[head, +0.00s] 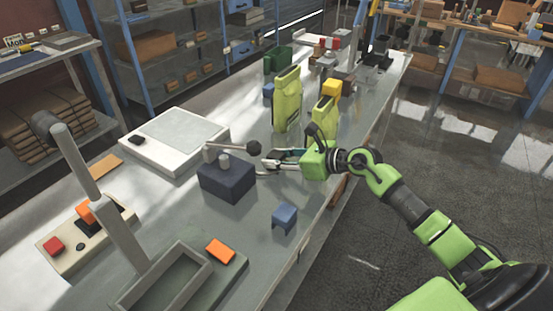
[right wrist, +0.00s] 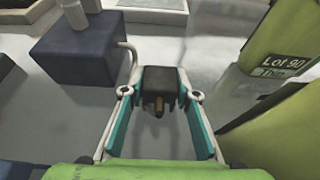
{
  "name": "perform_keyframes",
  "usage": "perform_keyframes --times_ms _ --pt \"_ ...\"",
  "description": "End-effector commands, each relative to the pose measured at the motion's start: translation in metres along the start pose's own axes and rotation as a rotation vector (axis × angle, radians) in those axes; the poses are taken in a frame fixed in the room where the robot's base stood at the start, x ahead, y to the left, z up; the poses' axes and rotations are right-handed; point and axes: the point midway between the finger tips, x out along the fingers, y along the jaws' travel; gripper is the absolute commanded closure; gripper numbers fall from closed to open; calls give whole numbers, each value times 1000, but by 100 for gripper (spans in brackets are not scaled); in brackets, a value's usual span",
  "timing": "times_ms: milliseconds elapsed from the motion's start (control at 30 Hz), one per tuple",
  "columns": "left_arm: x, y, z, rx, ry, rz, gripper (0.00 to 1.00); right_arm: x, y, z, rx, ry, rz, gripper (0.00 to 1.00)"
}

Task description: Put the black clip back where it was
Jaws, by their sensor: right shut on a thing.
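My right gripper (head: 268,165) is shut on a small dark object, which looks like the black clip (right wrist: 158,86), with a brownish tip below it. In the right wrist view the clip sits between the two fingertips (right wrist: 158,92), above the grey bench. In the head view the clip is mostly hidden by the fingers. My left gripper is not in view.
Green pouches stand behind the gripper (head: 287,100) and beside it (head: 323,118); one reads "Lot 90" (right wrist: 284,63). A white scale (head: 172,142) lies left of the block. A small blue piece (head: 284,218) and a grey tray (head: 165,280) lie nearer.

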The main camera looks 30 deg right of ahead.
Motion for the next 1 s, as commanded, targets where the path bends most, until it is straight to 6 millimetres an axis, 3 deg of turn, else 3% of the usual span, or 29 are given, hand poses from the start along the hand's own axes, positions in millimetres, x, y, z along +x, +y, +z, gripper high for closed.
perform_keyframes --times_ms 433,467,500,1000 --pt "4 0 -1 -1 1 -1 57 4 0 -9 -1 0 0 92" --pt "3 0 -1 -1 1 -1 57 3 0 -8 -1 0 0 66" --pt "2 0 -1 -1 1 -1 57 3 0 -8 -1 0 0 56" --pt "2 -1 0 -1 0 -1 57 -5 -1 -7 -2 2 -1 55"
